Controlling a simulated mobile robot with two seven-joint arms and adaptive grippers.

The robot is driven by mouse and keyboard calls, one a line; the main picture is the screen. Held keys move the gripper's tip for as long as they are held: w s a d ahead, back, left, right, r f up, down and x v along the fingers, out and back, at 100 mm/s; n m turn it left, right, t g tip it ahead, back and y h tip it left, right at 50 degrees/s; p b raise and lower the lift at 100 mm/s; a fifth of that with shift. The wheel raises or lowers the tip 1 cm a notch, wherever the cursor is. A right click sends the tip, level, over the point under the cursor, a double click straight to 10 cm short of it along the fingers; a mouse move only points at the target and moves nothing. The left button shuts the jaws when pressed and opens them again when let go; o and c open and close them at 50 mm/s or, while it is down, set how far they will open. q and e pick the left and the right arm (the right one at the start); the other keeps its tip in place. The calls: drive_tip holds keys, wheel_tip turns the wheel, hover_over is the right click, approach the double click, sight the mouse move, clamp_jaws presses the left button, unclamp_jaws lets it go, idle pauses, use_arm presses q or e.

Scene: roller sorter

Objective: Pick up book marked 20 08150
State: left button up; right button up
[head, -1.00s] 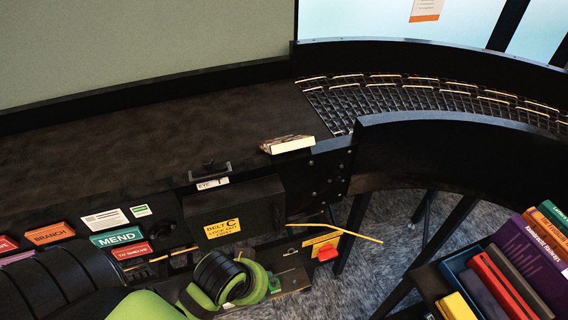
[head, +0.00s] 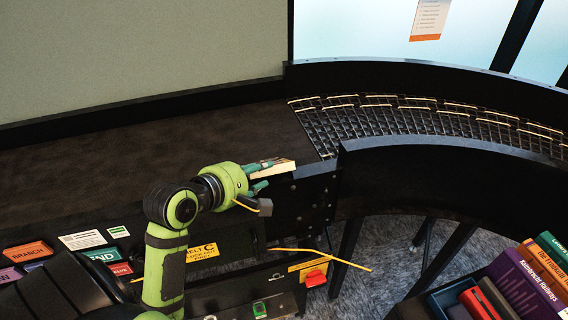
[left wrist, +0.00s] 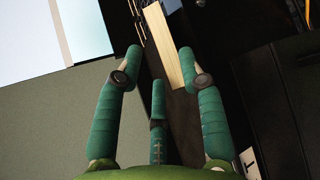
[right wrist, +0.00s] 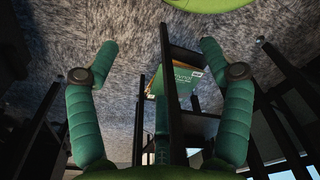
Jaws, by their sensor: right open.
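A book (head: 282,166) with its cream page edges showing lies at the front edge of the dark belt, near the rollers. I cannot read a number on it. My left gripper (head: 266,174) is at the book in the head view and partly covers it. In the left wrist view the left gripper (left wrist: 160,62) has its fingers apart, and the book (left wrist: 167,45) shows between and beyond the fingertips. I cannot tell whether they touch it. My right gripper (right wrist: 157,50) is open and empty in the right wrist view, and hidden from the head view.
The curved roller track (head: 420,117) leads off to the right behind a dark guard wall. Several books (head: 540,272) stand at the lower right. Coloured label tiles (head: 80,240) line the front left.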

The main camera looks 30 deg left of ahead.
sight(280, 164)
use_arm(q)
drive_tip(key=shift+b+x, duration=0.7)
drive_tip(key=shift+x, duration=0.35)
drive_tip(key=shift+w+a+f+p, duration=0.35)
drive_tip(key=shift+a+f+p, duration=0.05)
drive_tip(key=shift+a+p, duration=0.35)
drive_tip(key=shift+x, duration=1.05)
drive_tip(key=shift+w+d+f, duration=0.1)
drive_tip(key=shift+w+d, duration=0.2)
drive_tip(key=shift+d, duration=0.1)
drive_tip(key=shift+s, duration=0.1)
drive_tip(key=shift+a, duration=0.1)
drive_tip(key=c, duration=0.7)
clamp_jaws()
use_arm(e)
drive_tip(key=shift+r, duration=0.15)
